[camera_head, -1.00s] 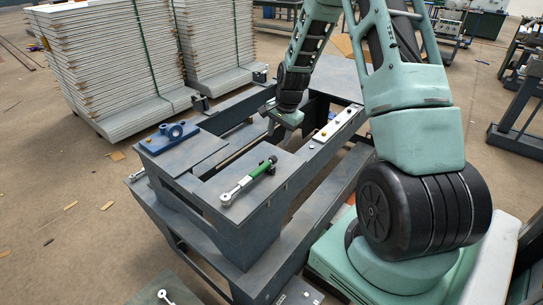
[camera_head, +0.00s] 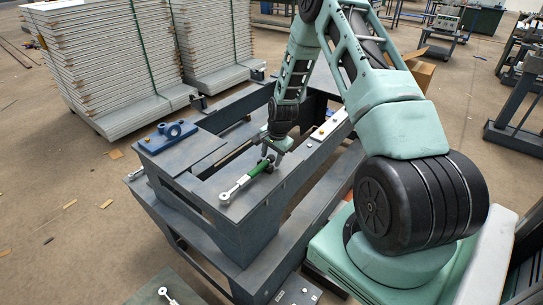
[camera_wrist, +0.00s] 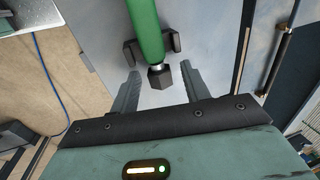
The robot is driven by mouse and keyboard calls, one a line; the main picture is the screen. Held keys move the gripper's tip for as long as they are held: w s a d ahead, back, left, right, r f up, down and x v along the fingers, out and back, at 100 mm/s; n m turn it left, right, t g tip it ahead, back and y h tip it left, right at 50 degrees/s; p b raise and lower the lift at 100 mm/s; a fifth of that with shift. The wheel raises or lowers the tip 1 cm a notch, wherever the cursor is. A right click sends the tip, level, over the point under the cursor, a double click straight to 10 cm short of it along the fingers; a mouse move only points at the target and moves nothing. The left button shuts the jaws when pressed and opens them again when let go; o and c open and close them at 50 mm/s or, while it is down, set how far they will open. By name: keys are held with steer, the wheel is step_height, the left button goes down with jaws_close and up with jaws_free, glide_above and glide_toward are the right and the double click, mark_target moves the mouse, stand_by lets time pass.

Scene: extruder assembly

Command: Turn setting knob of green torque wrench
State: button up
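The green torque wrench (camera_head: 258,168) lies on the dark grey bench top, its silver head toward the near left. In the wrist view its green handle (camera_wrist: 147,30) runs down from the top edge. The setting knob (camera_wrist: 159,76), a small black faceted piece, is at the handle's end, below two black blocks beside the handle. My gripper (camera_wrist: 159,80) is open, with one finger on each side of the knob and visible gaps between. In the head view my gripper (camera_head: 272,157) is over the knob end of the wrench, which it partly hides.
A blue bracket part (camera_head: 168,136) sits on the bench at the left. A white strip with small round parts (camera_head: 328,127) lies on the right rail. An open gap in the bench frame lies behind the wrench. Stacked white panels (camera_head: 100,65) stand at the back left.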

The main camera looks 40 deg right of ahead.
steer(key=c, duration=0.9)
steer(key=shift+c, duration=0.2)
